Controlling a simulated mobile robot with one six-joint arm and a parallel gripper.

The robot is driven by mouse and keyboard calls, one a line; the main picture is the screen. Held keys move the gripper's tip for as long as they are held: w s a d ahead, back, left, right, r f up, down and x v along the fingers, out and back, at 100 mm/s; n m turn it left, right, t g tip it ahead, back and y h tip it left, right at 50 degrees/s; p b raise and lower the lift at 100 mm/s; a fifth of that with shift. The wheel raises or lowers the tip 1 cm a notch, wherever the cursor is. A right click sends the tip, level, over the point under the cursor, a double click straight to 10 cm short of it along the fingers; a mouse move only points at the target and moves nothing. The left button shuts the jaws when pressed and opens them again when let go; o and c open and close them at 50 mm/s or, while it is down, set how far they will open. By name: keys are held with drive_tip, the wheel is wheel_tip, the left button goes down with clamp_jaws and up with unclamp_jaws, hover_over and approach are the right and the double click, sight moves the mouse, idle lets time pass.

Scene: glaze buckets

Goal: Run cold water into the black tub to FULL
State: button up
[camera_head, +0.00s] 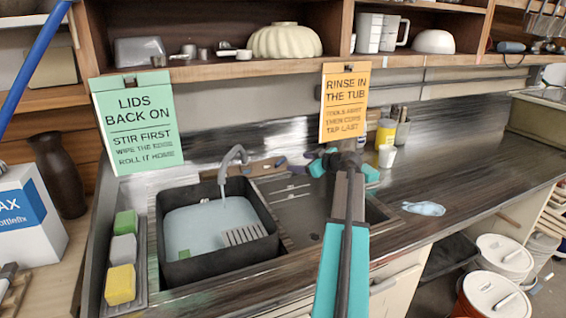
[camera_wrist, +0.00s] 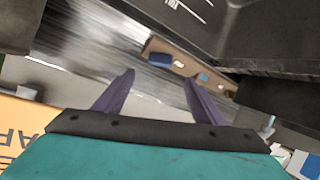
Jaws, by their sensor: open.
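The black tub (camera_head: 170,272) stands in the left sink basin. Pale water (camera_head: 205,222) fills part of it, its surface below the rim. A grey curved tap (camera_head: 234,154) reaches over the tub's back edge; I cannot clearly tell whether water is running. My gripper (camera_head: 294,164) is behind the basins, right of the tap, with its purple fingers apart and empty. The wrist view shows the open fingers (camera_wrist: 158,88) pointing toward a brown strip (camera_wrist: 160,50) with small blue and reddish pieces. A dark basin or tub edge fills that view's upper right.
A green sponge (camera_head: 126,222), a grey one and a yellow one (camera_head: 120,285) sit in a tray left of the tub. Green (camera_head: 136,125) and orange (camera_head: 345,103) signs hang from the shelf.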

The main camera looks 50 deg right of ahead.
sight(282, 162)
drive_tip(key=p+x, duration=0.2)
drive_tip(key=x, duration=0.9)
drive_tip(key=shift+w+f+p, duration=0.1)
drive_tip(key=shift+w+p, duration=0.25)
drive_tip(key=shift+w, duration=0.05)
drive_tip(key=shift+c, duration=0.4)
drive_tip(key=c, duration=1)
drive_tip(key=shift+f, duration=0.1)
drive_tip(key=shift+a+m+b, duration=0.1)
drive_tip(key=shift+m+b, duration=0.2)
drive_tip(key=shift+b, duration=0.4)
drive_tip(key=shift+a+f+m+h+b, duration=0.1)
drive_tip(key=shift+m+h+b, duration=0.7)
drive_tip(key=shift+m+b, duration=0.3)
drive_tip(key=shift+m+g+h+b, duration=0.3)
drive_tip(key=shift+m+h+b, duration=0.5)
drive_tip(key=shift+m, duration=0.9)
